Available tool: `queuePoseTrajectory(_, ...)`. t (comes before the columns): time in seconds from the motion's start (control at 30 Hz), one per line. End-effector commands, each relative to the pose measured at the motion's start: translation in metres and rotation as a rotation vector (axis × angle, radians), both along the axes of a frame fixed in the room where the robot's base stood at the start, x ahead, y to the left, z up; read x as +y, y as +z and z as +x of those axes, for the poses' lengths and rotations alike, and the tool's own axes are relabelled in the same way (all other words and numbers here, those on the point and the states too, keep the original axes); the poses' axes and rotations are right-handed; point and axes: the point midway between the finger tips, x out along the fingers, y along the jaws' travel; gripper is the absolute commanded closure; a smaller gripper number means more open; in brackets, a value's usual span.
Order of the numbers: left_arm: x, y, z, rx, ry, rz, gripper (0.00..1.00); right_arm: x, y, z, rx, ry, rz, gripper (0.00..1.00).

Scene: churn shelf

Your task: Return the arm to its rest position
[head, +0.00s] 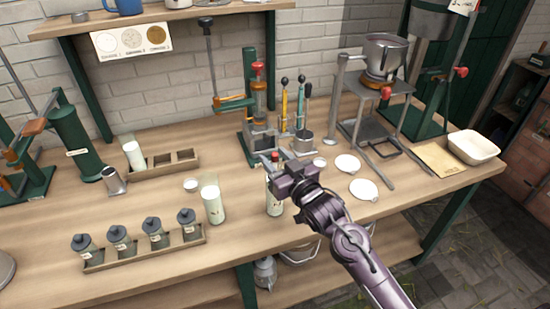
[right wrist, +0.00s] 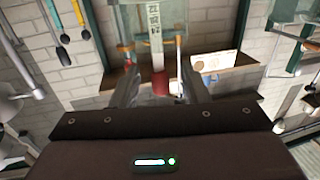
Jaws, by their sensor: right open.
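My right arm comes in from the lower right in the head view. Its right gripper (head: 283,172) is over the front middle of the bench, right at a milky glass bottle or cylinder (head: 274,200) and partly in front of it. In the right wrist view the two fingers (right wrist: 160,90) stand apart. A pale labelled strip (right wrist: 155,40) with a red end (right wrist: 160,84) shows between them; I cannot tell whether it is near or in the background. The gripper is open, and no contact with the bottle can be made out. My left gripper is not in view.
A green press (head: 248,100) stands behind the gripper. A milky glass (head: 212,203) is to its left, with a rack of grey-capped bottles (head: 145,257) farther left. White discs (head: 364,189), a metal stand (head: 375,125) and a white tray (head: 473,147) are to the right.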

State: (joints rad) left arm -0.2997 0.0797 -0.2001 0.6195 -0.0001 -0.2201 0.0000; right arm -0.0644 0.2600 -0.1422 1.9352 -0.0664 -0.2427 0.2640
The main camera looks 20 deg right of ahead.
Motion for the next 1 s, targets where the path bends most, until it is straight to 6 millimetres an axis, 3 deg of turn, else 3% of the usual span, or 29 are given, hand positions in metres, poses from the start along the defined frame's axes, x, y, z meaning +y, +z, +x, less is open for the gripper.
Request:
queuePoseTrajectory(0.4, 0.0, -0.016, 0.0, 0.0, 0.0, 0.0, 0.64, -0.014, -0.003, -0.061, 0.003, 0.0, -0.002, 0.59)
queuePoseTrajectory(0.7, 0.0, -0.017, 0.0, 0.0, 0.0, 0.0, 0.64, -0.016, -0.003, -0.072, 0.017, -0.005, -0.004, 0.59)
queuePoseTrajectory(0.87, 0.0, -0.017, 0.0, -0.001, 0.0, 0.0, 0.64, -0.017, -0.033, -0.086, 0.189, -0.053, -0.045, 0.59)
queuePoseTrajectory(1.0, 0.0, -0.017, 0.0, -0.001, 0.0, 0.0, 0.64, -0.019, -0.079, -0.124, 0.48, -0.106, -0.116, 0.59)
